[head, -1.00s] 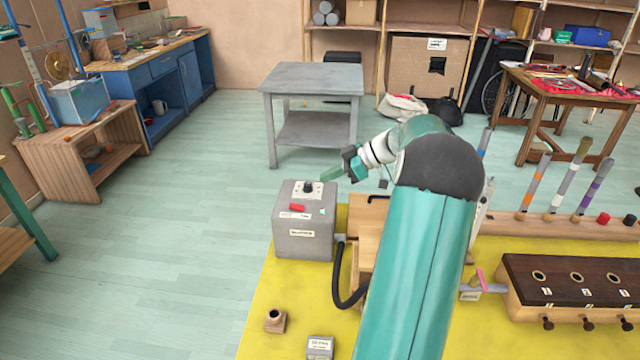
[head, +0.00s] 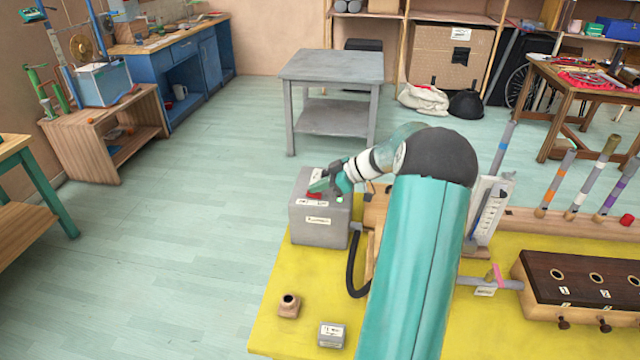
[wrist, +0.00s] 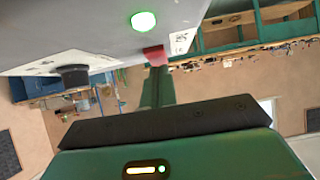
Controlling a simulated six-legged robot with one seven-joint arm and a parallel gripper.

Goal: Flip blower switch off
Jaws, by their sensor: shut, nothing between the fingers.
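The grey blower box (head: 317,232) stands at the left back part of the yellow mat, with a dark hose at its right side. Its red switch (head: 314,195) is on the top face, partly covered by my gripper in the head view. In the wrist view the box fills the top, with the red switch (wrist: 154,54), a lit green lamp (wrist: 143,21) and a black knob (wrist: 73,76). My gripper (head: 323,186) is shut and empty, over the box top. Its green fingers (wrist: 157,85) end right at the red switch; I cannot tell whether they touch it.
A wooden socket block (head: 289,306) and a small grey box (head: 331,335) sit on the yellow mat (head: 270,318) in front. A dark-topped block with holes (head: 580,283) and upright coloured sticks are at the right. A grey table (head: 332,68) stands behind on open floor.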

